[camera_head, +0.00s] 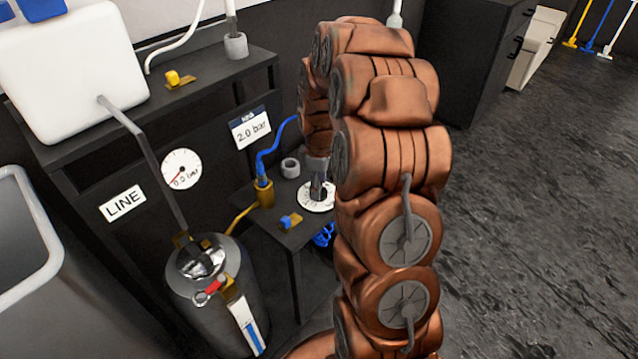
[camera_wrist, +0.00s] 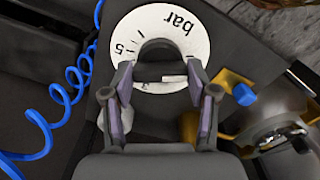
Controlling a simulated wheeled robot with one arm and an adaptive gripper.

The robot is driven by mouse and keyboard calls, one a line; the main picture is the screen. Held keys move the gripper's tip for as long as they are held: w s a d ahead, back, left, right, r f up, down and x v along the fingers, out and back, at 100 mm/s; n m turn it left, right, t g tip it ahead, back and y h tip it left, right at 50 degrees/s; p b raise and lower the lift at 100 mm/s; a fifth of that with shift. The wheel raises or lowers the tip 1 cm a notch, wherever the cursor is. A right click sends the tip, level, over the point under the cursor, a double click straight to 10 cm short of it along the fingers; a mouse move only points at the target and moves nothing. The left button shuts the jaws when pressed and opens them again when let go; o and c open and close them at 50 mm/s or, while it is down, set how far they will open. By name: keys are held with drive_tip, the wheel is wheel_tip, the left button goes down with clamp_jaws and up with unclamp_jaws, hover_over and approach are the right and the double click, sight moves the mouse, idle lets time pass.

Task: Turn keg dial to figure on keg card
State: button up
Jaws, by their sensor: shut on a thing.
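The keg dial is a white disc (camera_wrist: 193,33) with a dark central knob (camera_wrist: 158,47); "bar", a "5" and tick marks show on it in the wrist view. It lies flat on a low dark table, and part of it shows in the head view (camera_head: 316,203). My gripper (camera_wrist: 160,75) is over the dial, its two fingers on either side of the knob and shut on it. The keg card (camera_head: 250,127) reads "2.0 bar". The round gauge (camera_head: 181,169) appears to read "0.0 bar". The fingers and knob hide part of the dial's scale.
A metal keg (camera_head: 216,290) with a red-handled fitting stands left of the low table. A brass fitting with a blue hose (camera_head: 262,190), a grey ring (camera_head: 290,167) and a blue-handled valve (camera_head: 288,221) are close to the dial. Open floor (camera_head: 530,210) lies right.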

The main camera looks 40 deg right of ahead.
drive_tip(key=m, duration=0.4)
drive_tip(key=shift+m, duration=0.3)
drive_tip(key=m, duration=0.3)
drive_tip(key=shift+m, duration=0.3)
drive_tip(key=m, duration=0.4)
drive_tip(key=shift+m, duration=1.6)
drive_tip(key=o, duration=1.2)
drive_tip(key=shift+c, duration=0.2)
drive_tip(key=shift+r, duration=0.1)
